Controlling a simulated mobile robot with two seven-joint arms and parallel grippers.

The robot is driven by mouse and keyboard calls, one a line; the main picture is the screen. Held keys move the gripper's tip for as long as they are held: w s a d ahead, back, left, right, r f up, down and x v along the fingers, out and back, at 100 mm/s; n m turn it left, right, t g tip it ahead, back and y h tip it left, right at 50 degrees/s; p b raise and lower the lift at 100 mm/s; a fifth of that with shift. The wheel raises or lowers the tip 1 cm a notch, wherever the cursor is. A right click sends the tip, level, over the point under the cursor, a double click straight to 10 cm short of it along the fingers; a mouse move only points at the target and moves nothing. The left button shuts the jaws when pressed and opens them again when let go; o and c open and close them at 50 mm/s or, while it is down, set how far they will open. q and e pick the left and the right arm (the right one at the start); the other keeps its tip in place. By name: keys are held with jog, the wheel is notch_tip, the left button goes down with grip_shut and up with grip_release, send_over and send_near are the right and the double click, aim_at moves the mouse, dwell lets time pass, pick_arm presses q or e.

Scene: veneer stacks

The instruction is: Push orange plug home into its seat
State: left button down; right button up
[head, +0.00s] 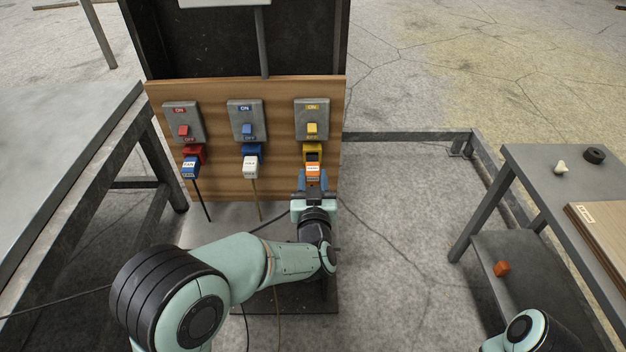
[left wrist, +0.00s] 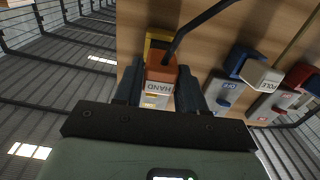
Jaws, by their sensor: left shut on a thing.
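The orange plug (head: 312,168) has a white label and a dark cable, which shows in the left wrist view. My left gripper (head: 312,182) is shut on the orange plug, with one finger on each side; the wrist view shows the plug (left wrist: 160,74) between the dark fingers. The yellow seat (head: 313,148) is on the wooden panel under the right-hand switch box. The plug's front is at the seat's mouth, lined up with it. How deep it sits is hidden. My right gripper is out of view; only part of that arm shows at lower right.
A white plug (head: 250,170) is at the blue seat and a blue plug (head: 190,168) is at the red seat, left of my gripper. Grey switch boxes (head: 246,120) stand above them. A table (head: 40,200) is at left, a bench (head: 535,180) at right.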

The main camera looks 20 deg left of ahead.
pick_arm(q)
jog(key=shift+x, duration=1.5)
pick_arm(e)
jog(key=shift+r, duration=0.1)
pick_arm(q)
jog(key=c, duration=0.6)
grip_release()
jog(key=shift+o, duration=0.2)
jog(key=shift+s, duration=0.1)
jog(key=b+v, duration=0.2)
jog(key=v, duration=1.1)
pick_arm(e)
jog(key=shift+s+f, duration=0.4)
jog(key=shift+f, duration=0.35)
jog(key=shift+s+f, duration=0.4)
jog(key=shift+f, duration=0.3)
pick_arm(q)
jog(key=shift+s, duration=0.15)
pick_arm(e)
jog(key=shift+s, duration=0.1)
